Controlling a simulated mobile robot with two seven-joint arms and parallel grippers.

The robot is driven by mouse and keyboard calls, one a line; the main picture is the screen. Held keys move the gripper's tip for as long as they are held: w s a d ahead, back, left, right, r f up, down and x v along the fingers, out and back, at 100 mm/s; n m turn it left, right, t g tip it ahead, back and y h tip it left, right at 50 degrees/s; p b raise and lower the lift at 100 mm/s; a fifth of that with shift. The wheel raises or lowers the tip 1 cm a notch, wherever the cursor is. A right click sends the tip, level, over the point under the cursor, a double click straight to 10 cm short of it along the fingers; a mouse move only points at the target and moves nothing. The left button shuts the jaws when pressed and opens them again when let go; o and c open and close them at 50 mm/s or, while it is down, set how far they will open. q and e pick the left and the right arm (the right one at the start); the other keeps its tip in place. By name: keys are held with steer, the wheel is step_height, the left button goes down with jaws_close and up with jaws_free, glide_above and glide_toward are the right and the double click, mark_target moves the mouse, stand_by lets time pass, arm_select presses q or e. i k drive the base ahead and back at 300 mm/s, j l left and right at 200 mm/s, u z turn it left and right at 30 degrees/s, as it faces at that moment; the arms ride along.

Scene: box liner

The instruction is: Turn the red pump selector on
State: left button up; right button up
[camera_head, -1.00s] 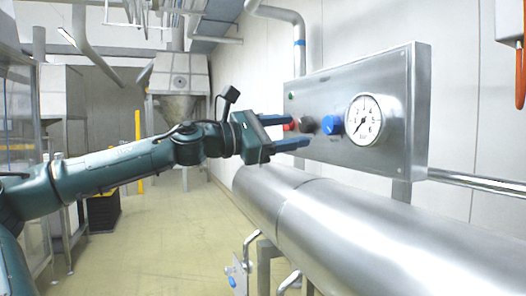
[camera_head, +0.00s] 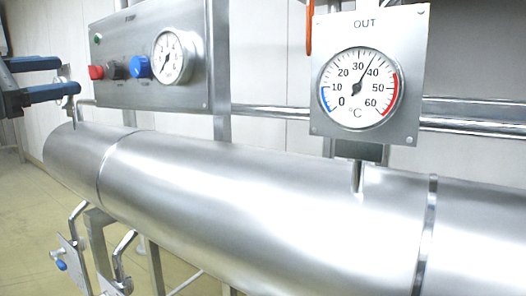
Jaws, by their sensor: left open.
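The red pump selector (camera_head: 96,72) is a small red knob on the front of a grey metal panel box (camera_head: 130,92) at the upper left. A dark knob (camera_head: 116,69) and a blue knob (camera_head: 140,67) sit to its right. My left gripper (camera_head: 69,76) comes in from the left edge with two blue fingers apart. It is open and empty, with its fingertips a little left of the red selector in the picture. A gap shows between them; the depth is hard to judge. Most of my left arm is out of frame. My right gripper is not in view.
A pressure gauge (camera_head: 172,55) is at the panel's right end, and a green light (camera_head: 98,38) at its upper left. A large steel pipe (camera_head: 230,190) runs below. A temperature gauge plate (camera_head: 360,80) stands at the right. Valve handles (camera_head: 75,225) hang at the lower left.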

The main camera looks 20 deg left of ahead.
mark_target(95, 72)
steer(key=k+j, duration=0.2)
steer(key=k, duration=0.3)
steer(key=k+j, duration=0.2)
steer(key=k, duration=0.25)
